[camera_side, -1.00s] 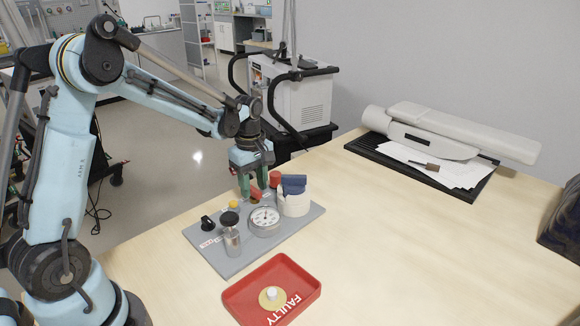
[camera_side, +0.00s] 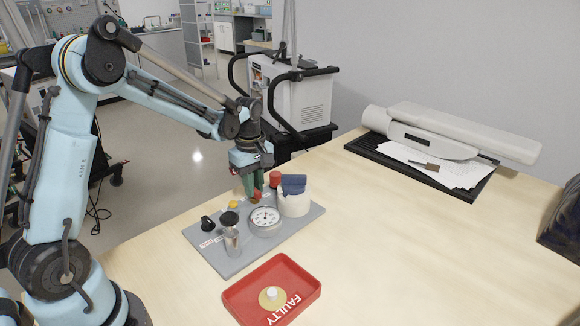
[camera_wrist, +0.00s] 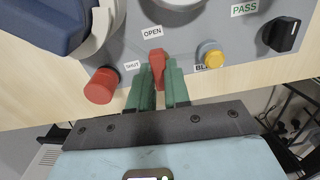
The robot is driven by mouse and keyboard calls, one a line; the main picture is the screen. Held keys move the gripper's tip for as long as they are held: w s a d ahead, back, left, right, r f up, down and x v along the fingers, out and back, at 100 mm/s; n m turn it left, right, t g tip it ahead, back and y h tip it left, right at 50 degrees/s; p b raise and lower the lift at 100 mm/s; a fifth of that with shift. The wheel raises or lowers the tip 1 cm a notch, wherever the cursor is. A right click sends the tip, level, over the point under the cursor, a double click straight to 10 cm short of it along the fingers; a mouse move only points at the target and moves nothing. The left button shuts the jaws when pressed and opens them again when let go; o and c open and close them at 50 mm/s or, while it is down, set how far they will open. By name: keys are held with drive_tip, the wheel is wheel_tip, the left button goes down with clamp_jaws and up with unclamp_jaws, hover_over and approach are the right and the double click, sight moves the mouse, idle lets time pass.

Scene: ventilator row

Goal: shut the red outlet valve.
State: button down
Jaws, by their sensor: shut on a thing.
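The red outlet valve lever (camera_wrist: 157,62) sits on the grey panel (camera_wrist: 205,28), beside an OPEN label (camera_wrist: 152,31) and a SHUT label (camera_wrist: 132,65). The OPEN label is just above its upper end; the SHUT label is just to its left. My gripper (camera_wrist: 160,78) has its green fingers on either side of the lever and is shut on it. In the side view my gripper (camera_side: 252,190) is low over the panel's back edge. Only a small part of the red lever (camera_side: 257,195) shows there.
A red round knob (camera_wrist: 101,86) is close left of the fingers, a yellow button (camera_wrist: 211,55) close right. A blue-topped white cylinder (camera_side: 294,204), a gauge (camera_side: 265,220) and a black-topped metal cylinder (camera_side: 231,238) crowd the panel. A red FAULTY tray (camera_side: 250,312) lies in front.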

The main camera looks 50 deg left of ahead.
drive_tip(key=m, duration=0.8)
drive_tip(key=shift+m, duration=0.3)
drive_tip(key=m, duration=0.4)
drive_tip(key=shift+m, duration=2.2)
drive_tip(key=c, duration=1.1)
unclamp_jaws()
drive_tip(key=shift+r, duration=0.15)
